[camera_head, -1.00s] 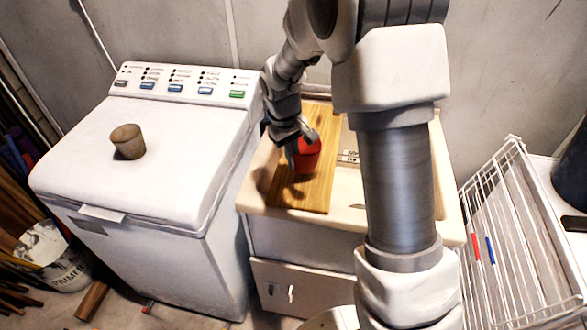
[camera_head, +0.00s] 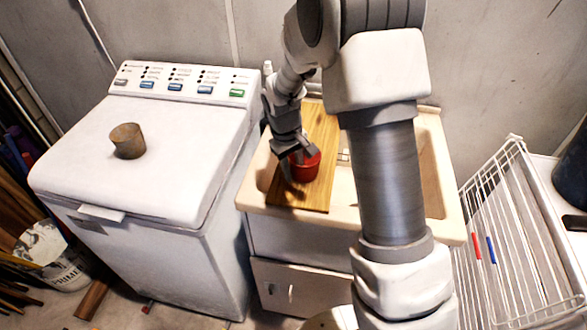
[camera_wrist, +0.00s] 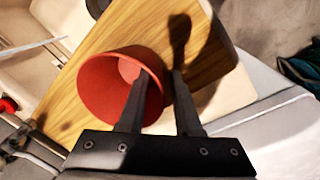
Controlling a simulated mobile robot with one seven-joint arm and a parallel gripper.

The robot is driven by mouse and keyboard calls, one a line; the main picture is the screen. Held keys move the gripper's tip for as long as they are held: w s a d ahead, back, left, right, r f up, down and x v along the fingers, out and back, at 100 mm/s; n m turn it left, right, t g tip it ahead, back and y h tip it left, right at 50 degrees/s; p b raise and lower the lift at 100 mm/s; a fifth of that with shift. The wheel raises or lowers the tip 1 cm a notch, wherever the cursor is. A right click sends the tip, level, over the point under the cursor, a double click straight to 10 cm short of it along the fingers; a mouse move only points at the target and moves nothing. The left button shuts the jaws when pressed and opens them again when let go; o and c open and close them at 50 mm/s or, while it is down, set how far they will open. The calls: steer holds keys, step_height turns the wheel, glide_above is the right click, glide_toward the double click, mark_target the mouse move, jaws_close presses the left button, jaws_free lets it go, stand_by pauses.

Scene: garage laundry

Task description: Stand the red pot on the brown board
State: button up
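The red pot (camera_head: 304,172) appears to stand upright on the brown board (camera_head: 319,132), near its front end. In the wrist view the pot (camera_wrist: 96,92) has its mouth facing the camera, and the board (camera_wrist: 204,62) is behind it. My gripper (camera_head: 300,153) is low over the pot. In the wrist view the fingers of my gripper (camera_wrist: 160,74) are apart: one overlaps the pot's mouth, the other is outside its right rim with a gap showing. The near finger hides part of the pot. Contact between pot and board is hard to see.
The board lies across a pale sink unit (camera_head: 431,155). A white washing machine (camera_head: 150,185) with a brown cup (camera_head: 128,142) on it stands to the left. A white wire rack (camera_head: 510,235) stands to the right. The board's far part is clear.

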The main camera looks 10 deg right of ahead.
step_height(320, 180, up, 12)
steer(key=a+p, duration=0.1)
steer(key=s+d+r+m+t, duration=0.2)
steer(key=s+r, duration=0.8)
steer(key=s+d+r+m+t+y, duration=0.1)
steer(key=s+d+r+m+t, duration=0.1)
steer(key=s, duration=1.2)
steer(key=shift+s+r+m+t, duration=0.2)
steer(key=shift+s+m+t, duration=0.1)
steer(key=shift+t, duration=0.2)
steer(key=shift+d, duration=0.15)
